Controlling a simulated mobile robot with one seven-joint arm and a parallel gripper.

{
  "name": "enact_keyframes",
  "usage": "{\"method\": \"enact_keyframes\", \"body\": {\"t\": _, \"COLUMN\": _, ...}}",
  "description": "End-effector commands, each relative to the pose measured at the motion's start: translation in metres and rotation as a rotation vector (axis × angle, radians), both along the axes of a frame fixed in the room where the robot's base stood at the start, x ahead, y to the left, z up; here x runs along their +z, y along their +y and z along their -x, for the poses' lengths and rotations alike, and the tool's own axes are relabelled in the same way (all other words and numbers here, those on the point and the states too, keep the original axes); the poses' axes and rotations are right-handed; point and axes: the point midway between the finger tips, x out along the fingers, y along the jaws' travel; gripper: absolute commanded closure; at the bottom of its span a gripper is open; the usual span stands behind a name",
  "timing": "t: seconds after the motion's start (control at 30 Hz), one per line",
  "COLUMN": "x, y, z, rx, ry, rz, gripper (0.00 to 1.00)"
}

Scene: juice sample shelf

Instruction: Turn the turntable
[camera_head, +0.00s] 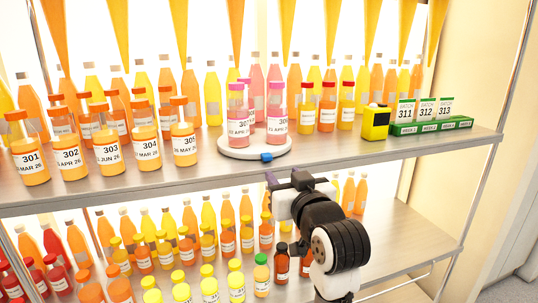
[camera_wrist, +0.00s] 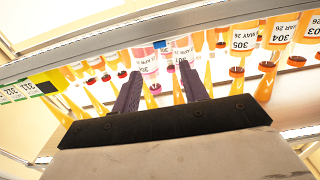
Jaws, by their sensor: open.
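The turntable (camera_head: 228,151) is a white round disc on the upper shelf, near its front edge. A small blue tab (camera_head: 266,157) sits on its front rim; it also shows in the wrist view (camera_wrist: 160,44). Pink bottles with pink caps stand on the disc, including a front left bottle (camera_head: 238,128) and a right bottle (camera_head: 277,122). My gripper (camera_head: 284,178) is just below and in front of the shelf edge, near the tab, apart from it as far as I can tell. In the wrist view my gripper (camera_wrist: 160,69) has its two dark fingers spread, with nothing between them.
Numbered orange bottles, such as 305 (camera_head: 184,142), line the shelf left of the turntable. A yellow box (camera_head: 376,122) and a green rack of batch cards (camera_head: 430,126) stand to the right. The shelf edge (camera_head: 400,152) lies close above my arm. More bottles fill the lower shelf.

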Motion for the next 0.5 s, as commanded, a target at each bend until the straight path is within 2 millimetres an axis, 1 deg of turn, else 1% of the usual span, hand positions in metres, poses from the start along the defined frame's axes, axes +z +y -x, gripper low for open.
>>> {"method": "enact_keyframes", "body": {"t": 0.03, "x": 0.002, "y": 0.005, "z": -0.011, "rx": 0.004, "ry": 0.005, "rz": -0.002, "gripper": 0.56}}
{"method": "enact_keyframes", "body": {"t": 0.1, "x": 0.002, "y": 0.01, "z": -0.026, "rx": 0.004, "ry": 0.004, "rz": -0.001, "gripper": 0.56}}
{"method": "enact_keyframes", "body": {"t": 0.3, "x": 0.003, "y": 0.022, "z": -0.066, "rx": 0.002, "ry": 0.003, "rz": -0.001, "gripper": 0.56}}
{"method": "enact_keyframes", "body": {"t": 0.5, "x": 0.002, "y": 0.031, "z": -0.092, "rx": 0.001, "ry": 0.0, "rz": 0.0, "gripper": 0.56}}
